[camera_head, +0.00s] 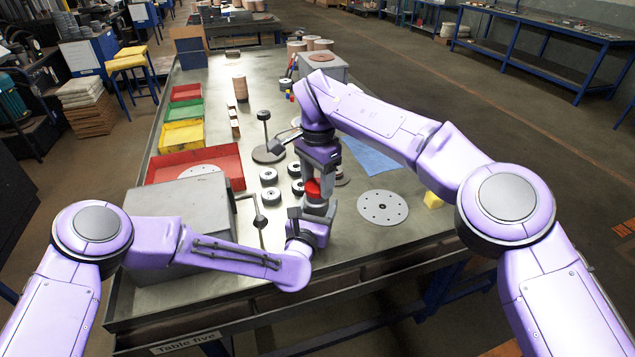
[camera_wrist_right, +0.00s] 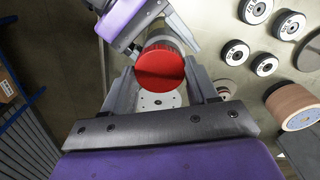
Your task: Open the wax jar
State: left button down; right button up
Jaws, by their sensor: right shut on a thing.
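The wax jar has a red lid (camera_head: 314,188) and a pale body, mostly hidden by my grippers. It is held upright above the near part of the table. My left gripper (camera_head: 314,209) comes from below with its fingers on either side of the jar body and looks shut on it. My right gripper (camera_head: 318,182) points down from above, shut on the red lid. In the right wrist view the lid (camera_wrist_right: 160,69) sits between my right gripper's fingers (camera_wrist_right: 161,85), with my left gripper's fingers just beyond. I see no gap between lid and body.
The metal table (camera_head: 335,262) holds several small black wheels (camera_head: 268,196), a grey perforated disc (camera_head: 383,207), a blue sheet (camera_head: 372,158) and a yellow block (camera_head: 433,200). A grey box (camera_head: 175,200) and coloured trays (camera_head: 183,135) line the left side.

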aim_at(317, 184)
pick_arm(q)
jog(key=shift+f, duration=0.25)
pick_arm(e)
jog(key=shift+w+r, duration=0.1)
jog(key=shift+r, duration=0.15)
jog(key=shift+r, duration=2)
pick_arm(q)
jog(key=shift+c, duration=2.2)
grip_release()
jog(key=o, duration=0.4)
jog(key=shift+w, duration=0.1)
pick_arm(e)
jog(key=shift+w+f, duration=0.1)
pick_arm(q)
jog(key=shift+r, duration=0.1)
